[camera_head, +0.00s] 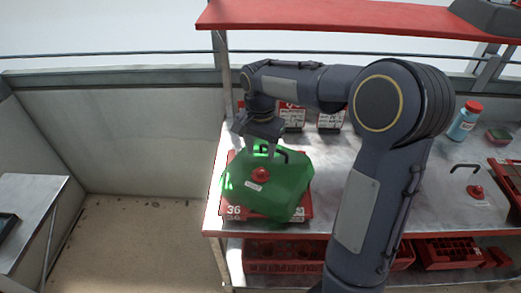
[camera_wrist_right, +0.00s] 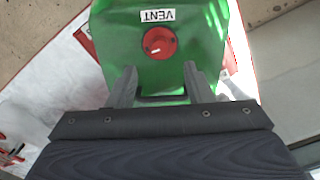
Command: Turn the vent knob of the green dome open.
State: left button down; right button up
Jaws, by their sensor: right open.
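The green dome (camera_head: 284,192) sits on a red base tray (camera_head: 236,211) at the left end of the bench. Its round red vent knob (camera_head: 261,175) is on top, near a small white label. In the right wrist view the knob (camera_wrist_right: 160,43) has a short white mark pointing to the lower left, and the label (camera_wrist_right: 157,15) reads VENT. My right gripper (camera_wrist_right: 160,72) is open above the dome, its fingers on either side of a dark handle (camera_wrist_right: 162,97). The knob lies beyond the fingertips, with no visible contact. My left gripper is out of view.
A red shelf (camera_head: 330,17) overhangs the bench. A blue bottle with a red cap (camera_head: 465,121) and a black handle over a red knob (camera_head: 475,191) are at the right. Red crates (camera_head: 285,256) fill the lower shelf. The floor left of the bench is clear.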

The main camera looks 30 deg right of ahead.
aim_at(260, 170)
jog(key=n+p, duration=0.1)
jog(key=n, duration=0.4)
jog(key=shift+r+n, duration=0.15)
jog(key=shift+n, duration=0.15)
jog(key=n+p, duration=0.1)
jog(key=n, duration=0.4)
jog(key=shift+n, duration=0.6)
notch_tip(260, 170, down, 8)
jog(key=shift+r, duration=0.1)
